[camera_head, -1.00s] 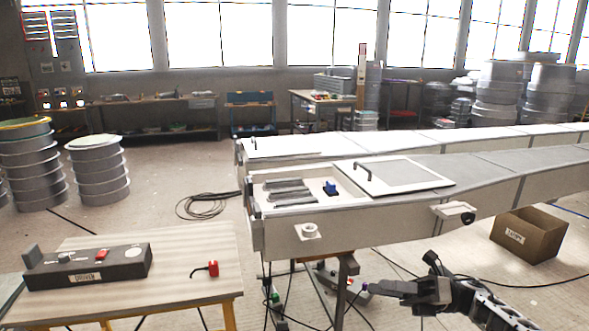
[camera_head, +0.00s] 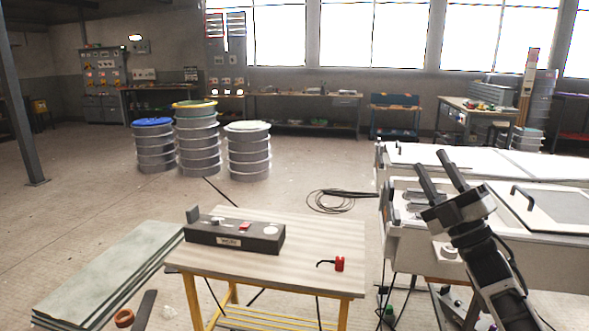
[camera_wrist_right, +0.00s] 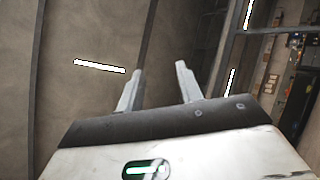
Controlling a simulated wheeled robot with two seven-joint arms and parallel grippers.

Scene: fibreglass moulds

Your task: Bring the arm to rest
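My right gripper (camera_head: 438,172) is raised at the right of the head view, its two fingers pointing up. The fingers are apart with nothing between them. In the right wrist view the right gripper (camera_wrist_right: 160,82) also shows open and empty, with the ceiling and wall behind it. In the head view it stands in front of the long white mould (camera_head: 410,232) and hides part of it. My left gripper is not in view.
A wooden table (camera_head: 325,235) at the centre carries a dark control box (camera_head: 235,236) and a red clamp-like part (camera_head: 339,264). Stacked drums (camera_head: 197,140) stand behind. Grey sheets (camera_head: 110,275) lie at lower left. A cable coil (camera_head: 330,201) lies on the floor.

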